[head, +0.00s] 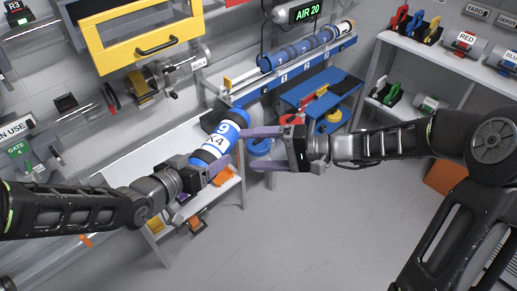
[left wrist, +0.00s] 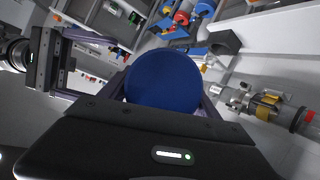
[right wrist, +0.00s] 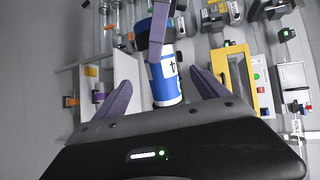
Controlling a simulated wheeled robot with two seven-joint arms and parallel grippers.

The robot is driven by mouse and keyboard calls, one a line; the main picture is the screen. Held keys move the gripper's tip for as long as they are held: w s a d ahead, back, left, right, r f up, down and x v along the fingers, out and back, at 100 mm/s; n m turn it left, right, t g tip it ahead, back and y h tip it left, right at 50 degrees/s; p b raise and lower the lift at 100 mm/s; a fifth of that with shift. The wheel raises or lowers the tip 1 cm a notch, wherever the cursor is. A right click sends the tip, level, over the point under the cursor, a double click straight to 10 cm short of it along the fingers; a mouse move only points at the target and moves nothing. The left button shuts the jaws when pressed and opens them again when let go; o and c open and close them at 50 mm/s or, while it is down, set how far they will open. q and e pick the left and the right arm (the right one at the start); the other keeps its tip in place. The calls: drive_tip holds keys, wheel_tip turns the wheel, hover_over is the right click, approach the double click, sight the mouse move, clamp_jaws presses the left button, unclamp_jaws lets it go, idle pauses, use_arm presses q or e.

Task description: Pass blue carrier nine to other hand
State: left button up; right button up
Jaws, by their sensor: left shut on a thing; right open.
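The blue carrier (head: 213,148), a blue and white cylinder marked 9 and K4, is held tilted in the air in front of the white bench. My left gripper (head: 217,168) is shut on it near its lower end. In the left wrist view its round blue end (left wrist: 165,80) fills the middle, between the fingers. My right gripper (head: 250,147) is open, its purple fingers pointing left toward the carrier's upper part. In the right wrist view the carrier (right wrist: 165,78) lies ahead, in the gap between the right fingers (right wrist: 160,95). Contact with the right fingers cannot be told.
A blue rack (head: 290,70) with several blue carriers runs along the back. A yellow-framed box (head: 145,35) hangs at upper left. Shelves (head: 460,70) with coloured carriers stand at right. The grey floor (head: 310,230) in front is clear.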

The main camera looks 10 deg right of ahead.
sight(213, 151)
drive_tip(key=x, duration=1.1)
drive_tip(key=shift+a, duration=0.25)
drive_tip(key=shift+c, duration=0.4)
drive_tip(key=c, duration=1.6)
use_arm(q)
drive_tip(key=o, duration=1.7)
